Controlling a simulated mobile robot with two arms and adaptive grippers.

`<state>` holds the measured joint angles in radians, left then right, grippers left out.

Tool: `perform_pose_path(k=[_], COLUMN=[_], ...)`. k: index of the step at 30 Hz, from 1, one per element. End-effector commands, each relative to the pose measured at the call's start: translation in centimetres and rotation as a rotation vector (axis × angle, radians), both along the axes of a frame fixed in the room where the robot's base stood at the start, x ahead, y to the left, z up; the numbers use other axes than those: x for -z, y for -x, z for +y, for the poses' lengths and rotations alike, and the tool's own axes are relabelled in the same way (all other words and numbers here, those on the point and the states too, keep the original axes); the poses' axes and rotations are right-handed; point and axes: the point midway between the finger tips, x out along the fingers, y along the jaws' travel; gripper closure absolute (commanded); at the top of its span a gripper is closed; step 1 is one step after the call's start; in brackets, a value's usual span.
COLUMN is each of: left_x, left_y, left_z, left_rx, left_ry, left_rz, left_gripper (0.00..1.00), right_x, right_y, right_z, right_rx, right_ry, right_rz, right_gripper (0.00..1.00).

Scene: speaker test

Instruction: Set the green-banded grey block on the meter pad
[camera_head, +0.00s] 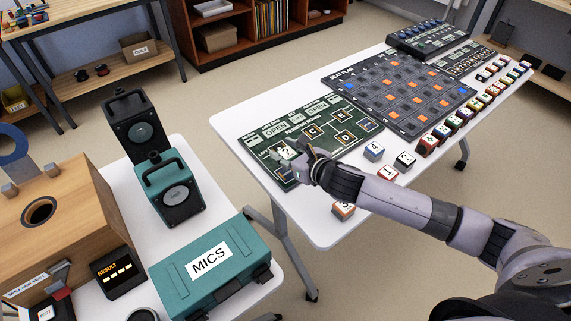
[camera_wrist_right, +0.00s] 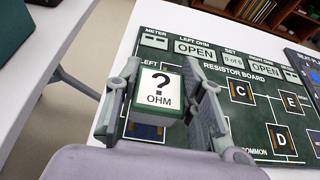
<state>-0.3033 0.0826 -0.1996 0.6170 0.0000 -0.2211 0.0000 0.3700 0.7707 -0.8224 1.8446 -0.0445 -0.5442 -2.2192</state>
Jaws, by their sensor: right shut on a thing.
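The green-banded grey block (camera_wrist_right: 158,92) has a white top marked "? OHM" and sits between the fingers of my right gripper (camera_wrist_right: 165,100), which is shut on it. In the head view the block (camera_head: 285,153) and the right gripper (camera_head: 299,165) are over the left part of the dark green resistor board (camera_head: 349,117). I cannot tell whether the block touches the board. A blue patch (camera_wrist_right: 146,131) on the board shows just below the block in the wrist view. The block and fingers hide part of the board, and I cannot make out the meter pad clearly. My left gripper is not in view.
The seat plan board (camera_head: 400,92) lies right of the resistor board. Numbered blocks (camera_head: 374,151) and a "3" block (camera_head: 343,210) stand near the white table's front edge.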

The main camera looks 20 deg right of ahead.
Motion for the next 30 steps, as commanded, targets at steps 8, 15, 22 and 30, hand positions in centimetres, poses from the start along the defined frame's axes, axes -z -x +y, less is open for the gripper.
perform_pose_path(k=[8,15,22,30], left_x=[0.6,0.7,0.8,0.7], left_y=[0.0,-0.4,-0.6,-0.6], left_z=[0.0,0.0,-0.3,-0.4], left_rx=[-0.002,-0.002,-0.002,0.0], left_ry=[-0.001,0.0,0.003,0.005], left_rz=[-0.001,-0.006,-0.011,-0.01], left_gripper=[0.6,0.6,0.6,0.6], right_x=[3.3,4.4,4.8,4.7], right_y=[0.1,0.0,0.0,0.0], right_z=[0.0,0.0,0.0,0.0], right_rx=[0.001,0.0,0.0,0.0], right_ry=[-0.001,0.001,0.001,0.001], right_rz=[0.003,-0.001,0.0,0.001], right_gripper=[0.94,0.94,0.94,0.47])
